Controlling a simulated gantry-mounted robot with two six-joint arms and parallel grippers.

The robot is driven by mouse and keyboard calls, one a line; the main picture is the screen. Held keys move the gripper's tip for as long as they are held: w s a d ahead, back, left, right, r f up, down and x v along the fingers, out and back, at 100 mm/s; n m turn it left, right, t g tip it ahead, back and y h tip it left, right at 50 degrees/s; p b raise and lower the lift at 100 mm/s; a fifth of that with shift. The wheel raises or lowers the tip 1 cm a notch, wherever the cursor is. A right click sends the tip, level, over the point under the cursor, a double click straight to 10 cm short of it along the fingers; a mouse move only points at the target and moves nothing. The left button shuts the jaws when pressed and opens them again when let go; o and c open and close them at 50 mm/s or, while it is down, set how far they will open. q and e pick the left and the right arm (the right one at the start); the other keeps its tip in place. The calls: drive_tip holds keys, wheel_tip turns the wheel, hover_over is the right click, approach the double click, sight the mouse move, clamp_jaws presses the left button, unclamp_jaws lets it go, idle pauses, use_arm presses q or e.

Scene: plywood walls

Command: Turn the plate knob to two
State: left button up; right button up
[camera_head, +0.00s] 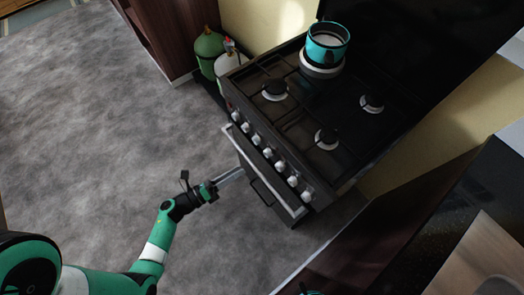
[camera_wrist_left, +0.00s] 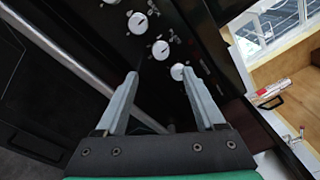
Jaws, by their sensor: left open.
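The black stove (camera_head: 310,125) has a row of several white knobs along its front panel, one of them a middle knob (camera_head: 267,152). I cannot tell which one is the plate knob or read its numbers. My left gripper (camera_head: 236,174) is open and empty, in front of the stove near the oven door. In the left wrist view the fingers (camera_wrist_left: 160,76) point at the panel. One knob (camera_wrist_left: 178,72) shows by the right fingertip, and another knob (camera_wrist_left: 160,48) lies just beyond the tips. Contact is not clear.
A teal pot (camera_head: 327,43) stands on the back left burner. The oven handle (camera_head: 262,192) runs below the knobs. Green and white gas bottles (camera_head: 209,46) stand left of the stove. A dark counter (camera_head: 465,215) is at the right. The grey floor in front is clear.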

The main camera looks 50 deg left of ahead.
sight(265, 155)
use_arm(q)
drive_tip(key=w, duration=0.3)
drive_tip(key=w+d+b, duration=0.1)
drive_tip(key=w, duration=0.3)
drive_tip(key=w+b, duration=0.1)
drive_tip(key=w, duration=0.2)
drive_tip(key=shift+w+d, duration=0.2)
drive_tip(key=shift+w, duration=0.15)
clamp_jaws()
